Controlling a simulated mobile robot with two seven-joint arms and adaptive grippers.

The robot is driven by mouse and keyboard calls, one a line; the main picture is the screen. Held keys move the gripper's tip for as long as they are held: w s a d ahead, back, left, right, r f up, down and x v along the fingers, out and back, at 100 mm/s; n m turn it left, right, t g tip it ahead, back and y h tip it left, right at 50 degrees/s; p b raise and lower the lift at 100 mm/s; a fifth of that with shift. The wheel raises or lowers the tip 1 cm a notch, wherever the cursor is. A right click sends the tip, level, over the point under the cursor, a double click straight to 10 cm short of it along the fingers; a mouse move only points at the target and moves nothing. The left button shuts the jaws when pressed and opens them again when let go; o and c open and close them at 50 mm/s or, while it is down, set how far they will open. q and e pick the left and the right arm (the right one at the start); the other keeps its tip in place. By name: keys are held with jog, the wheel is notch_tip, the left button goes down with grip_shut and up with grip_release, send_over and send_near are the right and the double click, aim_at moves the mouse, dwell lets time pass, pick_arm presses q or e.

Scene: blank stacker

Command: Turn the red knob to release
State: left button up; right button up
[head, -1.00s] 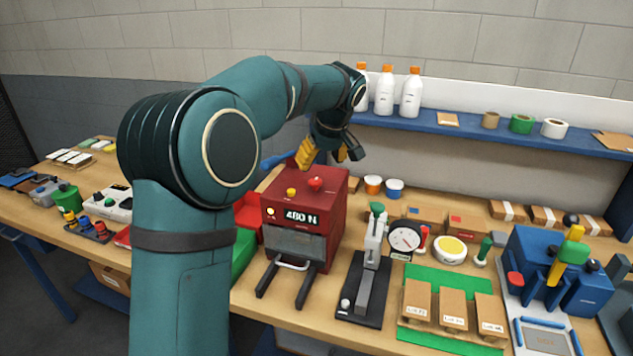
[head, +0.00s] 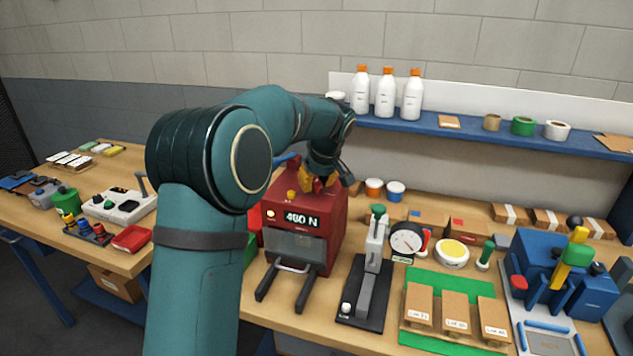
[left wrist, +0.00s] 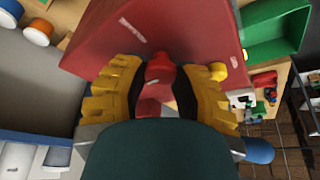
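The red machine (head: 335,225) stands on the bench, its display reading 480 N. The red knob (head: 318,186) on its top is partly hidden by my left gripper (head: 317,182) in the head view. In the left wrist view the red knob (left wrist: 160,75) stands between the yellow fingers of my left gripper (left wrist: 158,80). The fingers are spread, one on each side of the knob, and I see no clear contact. The yellow button (head: 291,195) is beside the knob on the machine's top. My right gripper is out of view.
A lever press (head: 373,265) stands right of the machine, with a dial gauge (head: 406,240) behind it. A blue shelf (head: 460,130) with white bottles (head: 385,95) is close behind my left wrist. A blue machine (head: 565,275) stands at the right.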

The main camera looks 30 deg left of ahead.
pick_arm(q)
grip_shut()
